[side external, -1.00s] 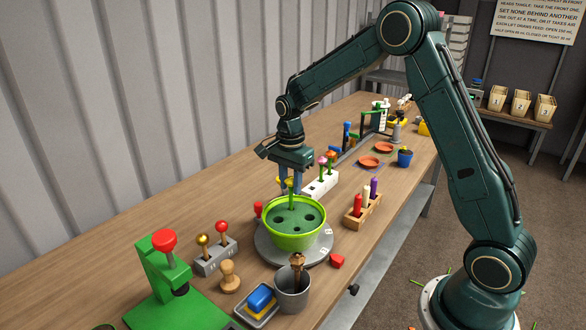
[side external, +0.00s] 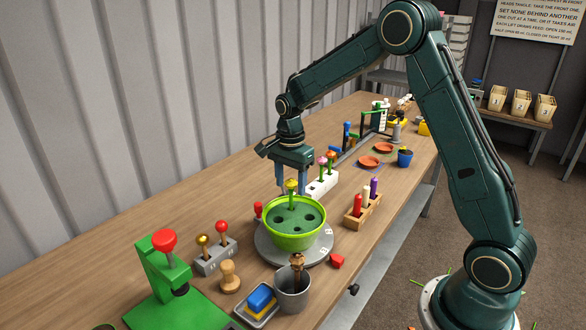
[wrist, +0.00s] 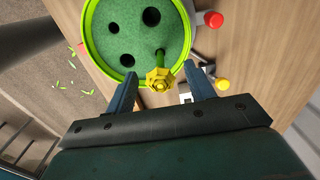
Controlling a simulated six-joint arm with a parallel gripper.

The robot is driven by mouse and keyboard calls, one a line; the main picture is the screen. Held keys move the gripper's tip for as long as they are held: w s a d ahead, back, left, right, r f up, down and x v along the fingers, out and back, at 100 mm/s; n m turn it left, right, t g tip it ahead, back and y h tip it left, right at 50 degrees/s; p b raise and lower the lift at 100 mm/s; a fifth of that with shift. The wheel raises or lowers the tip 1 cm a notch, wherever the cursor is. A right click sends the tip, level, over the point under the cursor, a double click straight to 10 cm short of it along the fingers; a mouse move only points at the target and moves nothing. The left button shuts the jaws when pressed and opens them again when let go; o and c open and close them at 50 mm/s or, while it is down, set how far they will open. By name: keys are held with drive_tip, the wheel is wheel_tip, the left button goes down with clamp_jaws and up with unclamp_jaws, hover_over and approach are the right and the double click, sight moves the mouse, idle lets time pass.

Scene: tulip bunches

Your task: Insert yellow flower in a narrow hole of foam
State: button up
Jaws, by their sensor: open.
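The yellow flower (side external: 291,186) stands upright, with its green stem going down into the foam near the back of the pot. In the wrist view its yellow head (wrist: 160,79) shows beside the pot's rim, its stem end in the foam. The green foam (side external: 296,212) fills a lime-green pot (side external: 294,241) and shows several dark open holes, of differing size in the wrist view. My gripper (side external: 291,180) is open, with one finger on each side of the flower head and a gap to both. It also shows in the wrist view (wrist: 163,86), holding nothing.
The pot sits on a grey turntable (side external: 264,248). Pink and orange flowers stand in a white block (side external: 321,186) just behind. A candle-like rack (side external: 367,211) is to the right; a knobbed grey block (side external: 215,259), green press (side external: 168,285) and grey cup (side external: 292,291) are in front.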

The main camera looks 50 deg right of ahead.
wheel_tip(320, 180, up, 13)
idle(0.6)
idle(0.5)
drive_tip(key=s+a+r+n+t, duration=0.25)
drive_tip(key=s+r+n, duration=0.2)
drive_tip(key=s, duration=0.25)
drive_tip(key=s+a+r+n+t, duration=0.1)
drive_tip(key=s+a+r+n, duration=0.2)
drive_tip(key=s+n, duration=0.35)
drive_tip(key=s+a+f+n+t, duration=0.1)
drive_tip(key=s+n, duration=0.2)
drive_tip(key=s, duration=0.4)
drive_tip(key=s+a+f+n+t, duration=0.1)
drive_tip(key=s+n, duration=0.3)
drive_tip(key=s, duration=0.4)
drive_tip(key=shift+a+f, duration=0.55)
drive_tip(key=shift+f, duration=0.25)
